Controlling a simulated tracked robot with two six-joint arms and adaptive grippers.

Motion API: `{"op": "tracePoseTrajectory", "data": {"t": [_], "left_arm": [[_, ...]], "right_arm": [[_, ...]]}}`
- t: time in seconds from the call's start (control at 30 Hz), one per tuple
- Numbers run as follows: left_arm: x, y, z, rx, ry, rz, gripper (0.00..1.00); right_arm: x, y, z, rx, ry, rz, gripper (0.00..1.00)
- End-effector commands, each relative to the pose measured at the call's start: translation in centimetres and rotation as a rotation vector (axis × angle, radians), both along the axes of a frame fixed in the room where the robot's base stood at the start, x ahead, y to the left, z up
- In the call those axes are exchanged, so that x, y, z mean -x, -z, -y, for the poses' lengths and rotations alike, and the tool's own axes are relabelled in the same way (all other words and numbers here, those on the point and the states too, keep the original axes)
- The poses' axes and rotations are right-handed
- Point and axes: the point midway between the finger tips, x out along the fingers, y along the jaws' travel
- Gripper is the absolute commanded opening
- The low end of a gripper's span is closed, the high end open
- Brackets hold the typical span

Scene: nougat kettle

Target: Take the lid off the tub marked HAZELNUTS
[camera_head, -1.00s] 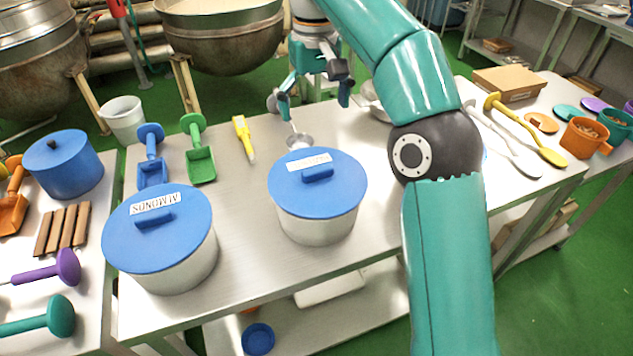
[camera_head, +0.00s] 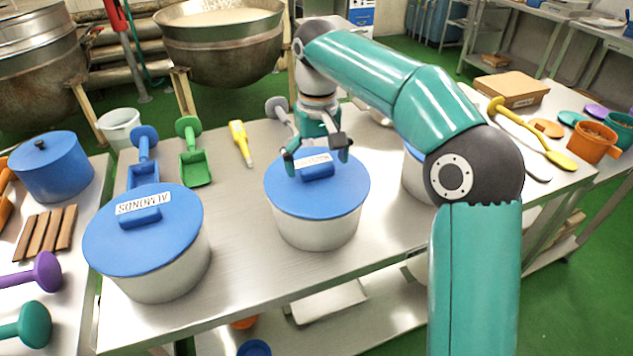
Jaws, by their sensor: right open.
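A white tub (camera_head: 318,230) with a blue lid (camera_head: 338,196) stands in the middle of the steel table. The lid has a raised blue handle (camera_head: 317,171) and a white label, too small and partly covered to read. My right gripper (camera_head: 317,160) is open over this lid, its fingers on either side of the handle and label; I cannot tell whether they touch. A second blue-lidded tub (camera_head: 165,275), marked ALMONDS, stands at the left. A third blue-lidded tub (camera_head: 415,183) is mostly hidden behind my right arm, its label out of sight. My left gripper is not in view.
A blue scoop (camera_head: 144,152), a green scoop (camera_head: 191,160) and a yellow tool (camera_head: 240,142) lie behind the tubs. A blue pot (camera_head: 52,170) stands on the left table. Bare tabletop separates the ALMONDS and middle tubs.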

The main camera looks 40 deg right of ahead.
Motion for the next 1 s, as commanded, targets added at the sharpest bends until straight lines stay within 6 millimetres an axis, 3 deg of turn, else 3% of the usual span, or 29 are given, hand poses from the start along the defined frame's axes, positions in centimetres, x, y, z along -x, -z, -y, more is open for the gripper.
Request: {"op": "tracePoseTrajectory", "data": {"t": [0.27, 0.67, 1.0], "left_arm": [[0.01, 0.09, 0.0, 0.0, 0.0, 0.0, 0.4], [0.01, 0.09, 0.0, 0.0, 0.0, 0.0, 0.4], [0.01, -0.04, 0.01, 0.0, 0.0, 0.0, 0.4]], "right_arm": [[0.03, 0.38, 0.0, -0.001, 0.001, 0.0, 1.0], [0.02, 0.36, -0.02, -0.001, 0.0, 0.001, 0.37], [-0.04, -0.01, -0.04, -0.001, -0.001, 0.002, 0.37]]}}
